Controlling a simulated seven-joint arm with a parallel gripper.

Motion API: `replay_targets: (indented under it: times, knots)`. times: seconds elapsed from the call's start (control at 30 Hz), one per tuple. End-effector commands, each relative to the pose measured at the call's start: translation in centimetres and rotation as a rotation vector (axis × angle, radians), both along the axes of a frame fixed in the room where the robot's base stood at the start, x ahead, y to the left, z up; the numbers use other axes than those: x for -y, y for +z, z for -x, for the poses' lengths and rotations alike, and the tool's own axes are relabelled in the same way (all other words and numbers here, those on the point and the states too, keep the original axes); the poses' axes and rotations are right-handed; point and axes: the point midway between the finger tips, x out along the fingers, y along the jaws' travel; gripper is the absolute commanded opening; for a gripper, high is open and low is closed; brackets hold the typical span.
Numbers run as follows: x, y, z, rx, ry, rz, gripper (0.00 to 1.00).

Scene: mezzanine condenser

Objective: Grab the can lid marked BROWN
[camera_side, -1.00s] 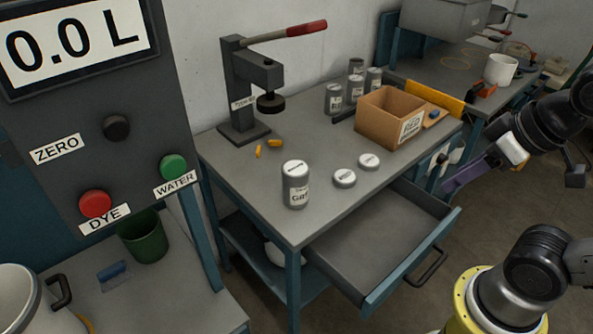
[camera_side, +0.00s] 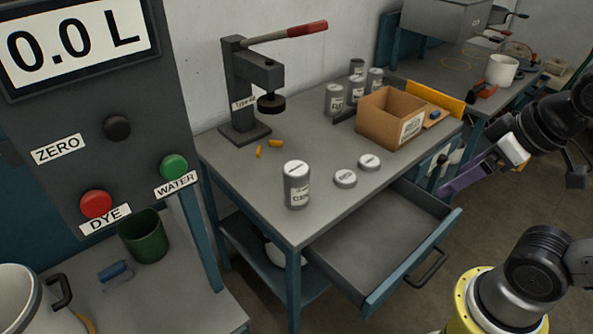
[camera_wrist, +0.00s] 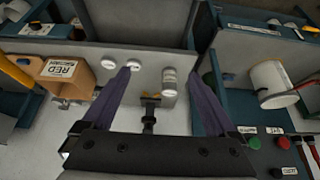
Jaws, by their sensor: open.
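Two loose round can lids with white labels lie flat on the grey workbench: a nearer lid (camera_side: 345,178) and a farther lid (camera_side: 369,162). They also show side by side in the wrist view, one lid (camera_wrist: 107,50) left of the other (camera_wrist: 134,65). Their labels are too small to read, so I cannot tell which is BROWN. A lidded silver can (camera_side: 296,185) stands left of them and shows in the wrist view (camera_wrist: 169,79). My gripper (camera_wrist: 162,72) is open and empty, its purple fingers spread. In the side view my gripper (camera_side: 445,186) is right of the bench, apart from the lids.
A cardboard box (camera_side: 385,122) labelled RED stands behind the lids, with several cans (camera_side: 334,99) beyond it. A lever press (camera_side: 246,90) and orange pieces (camera_side: 275,143) are at the back left. An open drawer (camera_side: 385,235) juts from the bench front.

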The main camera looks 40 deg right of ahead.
Motion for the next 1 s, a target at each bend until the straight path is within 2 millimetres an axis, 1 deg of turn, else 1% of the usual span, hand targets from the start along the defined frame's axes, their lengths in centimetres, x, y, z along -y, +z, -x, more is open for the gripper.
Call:
replay_targets:
  times: [0.27, 0.37, 0.43, 0.47, 0.57, 0.6, 0.67, 0.73, 0.87, 0.9, 0.97, 1.0]
  knots:
    - [0.0, 0.1, -0.1, -0.001, 0.004, 0.002, 1.00]
    - [-0.1, 0.8, -1.0, -0.017, 0.037, 0.018, 1.00]
    - [-0.2, 1.7, -2.4, -0.037, 0.089, 0.041, 1.00]
    - [-0.2, 2.2, -3.1, -0.049, 0.118, 0.054, 1.00]
    - [-0.5, 3.9, -6.4, -0.099, 0.239, 0.104, 1.00]
    - [-0.6, 4.4, -7.9, -0.118, 0.293, 0.125, 1.00]
    - [-0.8, 5.1, -10.1, -0.149, 0.375, 0.154, 1.00]
    - [-1.1, 5.6, -12.7, -0.182, 0.470, 0.185, 1.00]
    - [-1.8, 5.7, -17.7, -0.241, 0.650, 0.235, 1.00]
    - [-2.0, 5.5, -19.3, -0.259, 0.707, 0.248, 1.00]
    - [-2.4, 5.1, -21.6, -0.283, 0.791, 0.267, 1.00]
    - [-2.7, 4.7, -23.1, -0.301, 0.849, 0.277, 1.00]
